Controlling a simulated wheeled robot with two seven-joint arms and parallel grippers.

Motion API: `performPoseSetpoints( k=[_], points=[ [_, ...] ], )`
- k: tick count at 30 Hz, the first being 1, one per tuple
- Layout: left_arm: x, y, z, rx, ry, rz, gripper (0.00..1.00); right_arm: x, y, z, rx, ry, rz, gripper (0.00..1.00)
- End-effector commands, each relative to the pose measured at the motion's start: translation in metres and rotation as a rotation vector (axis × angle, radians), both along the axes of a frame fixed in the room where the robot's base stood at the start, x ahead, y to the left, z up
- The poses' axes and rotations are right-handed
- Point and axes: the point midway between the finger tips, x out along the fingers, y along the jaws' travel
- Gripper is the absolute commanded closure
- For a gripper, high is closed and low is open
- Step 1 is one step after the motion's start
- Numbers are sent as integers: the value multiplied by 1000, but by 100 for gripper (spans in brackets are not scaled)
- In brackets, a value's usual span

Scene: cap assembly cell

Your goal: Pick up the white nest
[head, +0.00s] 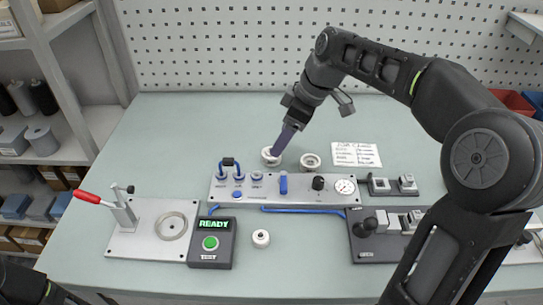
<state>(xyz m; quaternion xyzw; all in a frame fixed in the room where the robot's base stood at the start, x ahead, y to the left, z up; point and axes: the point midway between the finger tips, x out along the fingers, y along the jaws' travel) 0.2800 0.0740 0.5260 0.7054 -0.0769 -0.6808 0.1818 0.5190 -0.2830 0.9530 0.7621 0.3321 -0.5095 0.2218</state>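A small white ring-shaped piece (268,160), which looks like the white nest, is on the table behind the control panel. My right gripper (279,149) reaches down to it from above, with its fingertips at or just over its right side. The fingers are seen edge-on as one dark purple shape, so I cannot tell whether they are open or touching the piece. The piece is partly hidden by the fingers. A cream ring with a dark hole (310,161) lies just to its right. My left gripper is not in view; only part of my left arm shows at the lower left.
The control panel (262,198) with knobs and a gauge is in front of the rings. A READY/TEST box (211,252), a small white round part (261,238) and a red-handled lever press plate (147,240) are nearer. A paper card (357,154) lies right. The table's back left is clear.

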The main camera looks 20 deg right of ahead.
Motion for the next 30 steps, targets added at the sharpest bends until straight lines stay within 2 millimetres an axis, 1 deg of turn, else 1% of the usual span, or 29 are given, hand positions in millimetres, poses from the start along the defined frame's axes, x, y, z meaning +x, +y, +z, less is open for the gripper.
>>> performPoseSetpoints(
  k=[1, 3, 10, 13, 17, 21, 24, 30],
  points=[
    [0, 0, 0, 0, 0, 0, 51, 1, 2, -5, 1, 2, 1, 30],
    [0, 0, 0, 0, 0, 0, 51, 2, 2, -8, 0, 0, 0, 30],
    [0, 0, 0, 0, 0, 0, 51, 2, 2, -8, 0, 0, 0, 30],
    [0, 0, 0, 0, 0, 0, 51, 3, 3, -11, 0, 1, 0, 30],
    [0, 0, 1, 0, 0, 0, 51, 8, 8, -24, 0, 3, 1, 30],
    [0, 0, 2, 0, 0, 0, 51, 15, 15, -43, 1, 3, 1, 30],
    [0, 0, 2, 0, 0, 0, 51, 18, 17, -52, 1, 1, 0, 30],
    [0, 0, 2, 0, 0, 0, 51, 19, 18, -54, 0, 0, 0, 30]
  ],
)
